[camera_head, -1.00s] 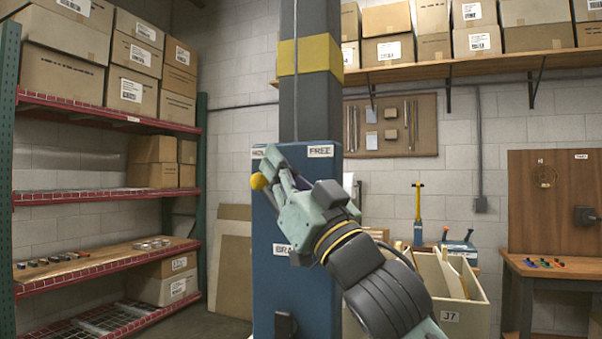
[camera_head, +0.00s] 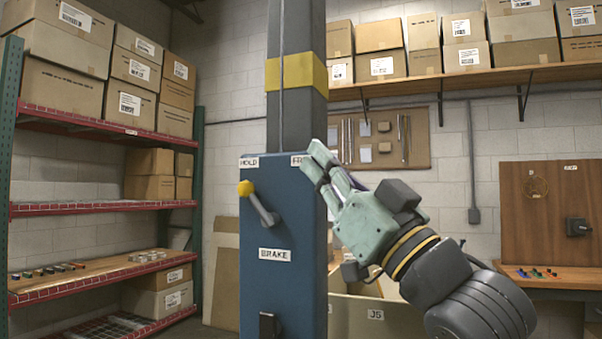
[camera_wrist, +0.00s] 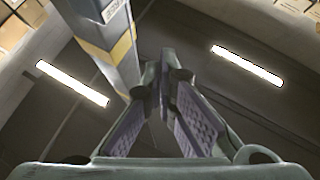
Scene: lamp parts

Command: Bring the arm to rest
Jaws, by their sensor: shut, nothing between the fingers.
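My gripper (camera_head: 316,165) is in front of the right edge of the blue brake box, pointing up and to the left, with its fingers together and nothing between them. The blue brake box (camera_head: 280,225) carries labels HOLD, a partly covered one at its top right, and BRAKE. Its lever with a yellow knob (camera_head: 246,188) points up and left toward HOLD. My gripper is apart from the lever, to its right. In the wrist view the fingers (camera_wrist: 164,85) point up toward the ceiling, beside the grey column with its yellow band (camera_wrist: 123,46).
Shelves with boxes (camera_head: 105,207) stand on the left. A bin (camera_head: 370,318) is partly hidden behind my arm. A wall shelf with boxes (camera_head: 460,80) runs across the upper right. A bench with a wooden board (camera_head: 545,215) stands at the right.

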